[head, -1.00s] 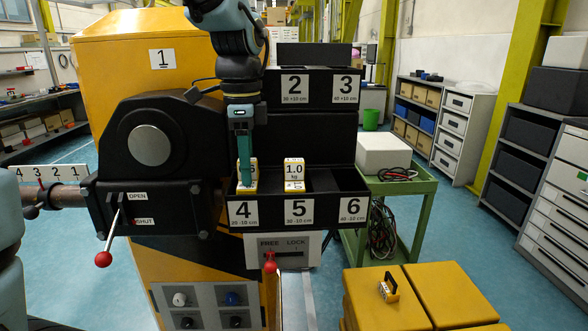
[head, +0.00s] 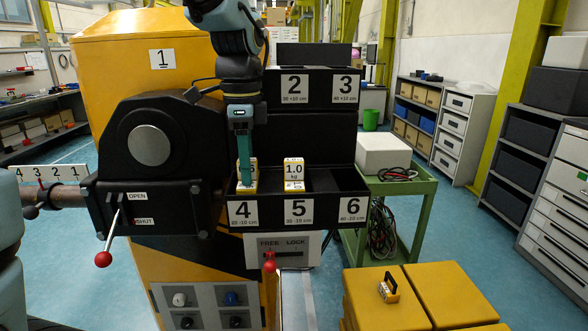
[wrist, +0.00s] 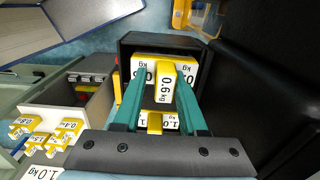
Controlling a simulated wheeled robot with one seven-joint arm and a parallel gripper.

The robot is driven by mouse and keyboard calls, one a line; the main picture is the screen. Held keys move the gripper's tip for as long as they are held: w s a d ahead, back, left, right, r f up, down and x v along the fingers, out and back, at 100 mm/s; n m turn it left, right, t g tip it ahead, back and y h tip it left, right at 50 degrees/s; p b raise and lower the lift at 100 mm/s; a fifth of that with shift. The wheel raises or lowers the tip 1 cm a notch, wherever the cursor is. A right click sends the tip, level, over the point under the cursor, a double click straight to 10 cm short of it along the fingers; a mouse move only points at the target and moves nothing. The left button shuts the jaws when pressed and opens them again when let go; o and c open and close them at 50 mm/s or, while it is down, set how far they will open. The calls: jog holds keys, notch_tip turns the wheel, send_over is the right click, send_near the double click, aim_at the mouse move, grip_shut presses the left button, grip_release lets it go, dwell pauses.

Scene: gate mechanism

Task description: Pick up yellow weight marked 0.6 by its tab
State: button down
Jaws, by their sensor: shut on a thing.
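The yellow weight marked 0.6 kg (wrist: 165,88) has white label faces and a raised yellow tab. In the wrist view my gripper (wrist: 162,76) has its two teal fingers on either side of the tab, shut on it. In the head view my gripper (head: 246,178) points down into the bin labelled 4 (head: 243,213). Only parts of the weight (head: 248,161) show around the fingers there. Whether it is clear of the bin floor cannot be told.
A yellow and white 1.0 kg weight (head: 293,172) stands in the bin labelled 5 (head: 298,210). Bin 6 (head: 352,211) looks empty. The orange housing (head: 120,60) and black gate mechanism (head: 150,150) stand close on the left. In the wrist view, several weights (wrist: 50,135) lie at the left.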

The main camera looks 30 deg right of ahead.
jog(key=shift+w+a+f, duration=0.15)
jog(key=shift+f, duration=0.5)
jog(key=shift+w+d+r+p, duration=0.1)
jog(key=shift+r+p, duration=0.45)
jog(key=shift+p, duration=0.05)
jog(key=shift+w+d+r+p, duration=0.1)
jog(key=shift+r+p, duration=0.45)
jog(key=shift+p, duration=0.05)
jog(key=shift+s+d+r+p, duration=0.1)
jog(key=shift+r+p, duration=2.7)
jog(key=shift+r, duration=0.6)
jog(key=shift+r+p, duration=0.45)
jog(key=shift+r, duration=0.75)
